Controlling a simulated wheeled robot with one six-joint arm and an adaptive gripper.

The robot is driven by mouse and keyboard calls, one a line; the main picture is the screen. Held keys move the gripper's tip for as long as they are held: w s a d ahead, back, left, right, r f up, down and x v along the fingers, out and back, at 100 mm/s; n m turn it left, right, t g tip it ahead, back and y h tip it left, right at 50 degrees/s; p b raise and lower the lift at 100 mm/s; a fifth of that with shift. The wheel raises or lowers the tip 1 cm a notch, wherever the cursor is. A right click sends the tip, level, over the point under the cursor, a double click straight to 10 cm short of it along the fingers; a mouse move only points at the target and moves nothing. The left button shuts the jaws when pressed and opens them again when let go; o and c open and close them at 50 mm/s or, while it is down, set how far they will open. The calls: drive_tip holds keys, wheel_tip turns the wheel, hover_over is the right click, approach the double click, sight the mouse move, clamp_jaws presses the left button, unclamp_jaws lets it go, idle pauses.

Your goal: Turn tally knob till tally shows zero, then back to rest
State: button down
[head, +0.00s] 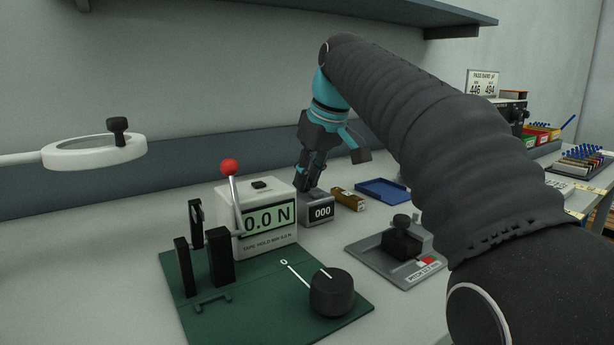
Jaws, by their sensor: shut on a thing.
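The tally box (316,210) is a small grey box on the bench, right of the white meter, and its display reads 000. My gripper (308,184) points down at the top of the tally box from behind. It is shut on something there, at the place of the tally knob. The knob itself is hidden by the fingers.
The white force meter (285,234), reading 0.0 N, stands close left, with a red-topped lever (229,167) before it. A green base (194,317) with a black knob (332,292) lies in front. A brown block (347,199) and blue tray (381,190) lie to the right.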

drive_tip(key=shift+n+g+y, duration=0.3)
drive_tip(key=shift+n+g, duration=0.1)
drive_tip(key=shift+n, duration=0.7)
drive_tip(key=c, duration=1.1)
unclamp_jaws()
drive_tip(key=shift+o, duration=0.2)
drive_tip(key=shift+d, duration=0.1)
drive_tip(key=v, duration=1.1)
drive_tip(key=shift+r, duration=0.35)
drive_tip(key=shift+d, duration=0.1)
